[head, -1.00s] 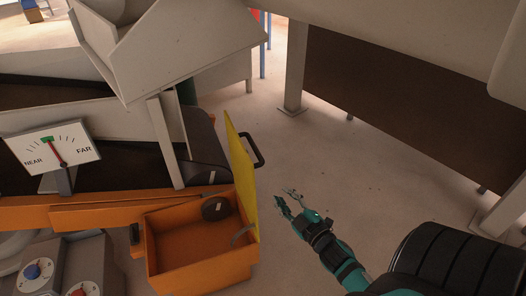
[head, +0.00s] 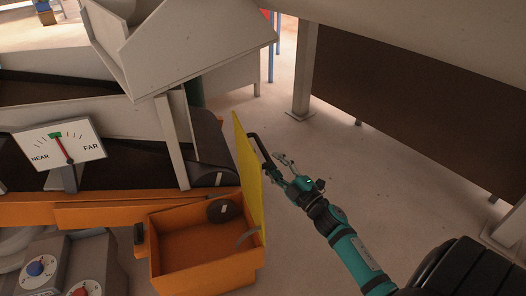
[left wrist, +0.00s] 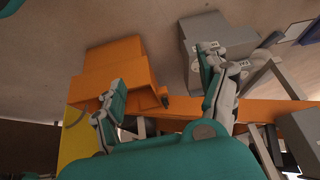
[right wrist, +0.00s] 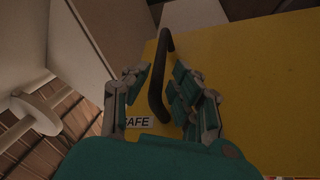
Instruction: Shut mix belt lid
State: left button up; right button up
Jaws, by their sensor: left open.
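The orange box (head: 190,250) is open at the top. Its yellow lid (head: 251,190) stands upright along the box's right side. A black bar handle (head: 262,153) sits on the lid's outer face. My right gripper (head: 278,164) is at the handle's near side. In the right wrist view, the handle (right wrist: 157,95) runs between its spread fingers (right wrist: 160,72), before the yellow lid (right wrist: 240,90) with its "SAFE" label. Whether a finger touches the bar is unclear. My left gripper (left wrist: 158,75) is open and empty above the orange box (left wrist: 110,75); the head view does not show it.
A NEAR/FAR dial (head: 60,147) stands by the dark belt (head: 110,175) on the left. A grey control box with knobs (head: 55,262) is at lower left. A white hopper (head: 180,45) is above. Floor right of the lid is clear up to a grey post (head: 305,75).

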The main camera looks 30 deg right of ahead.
aim_at(263, 148)
pick_arm(q)
jog(key=w, duration=0.1)
jog(key=w+t, duration=0.1)
jog(key=d+r, duration=0.1)
jog(key=shift+w+t, duration=0.3)
jog(key=shift+w, duration=0.1)
pick_arm(e)
jog(key=x, duration=0.6)
jog(key=shift+w, duration=0.15)
jog(key=shift+c, duration=0.3)
grip_shut()
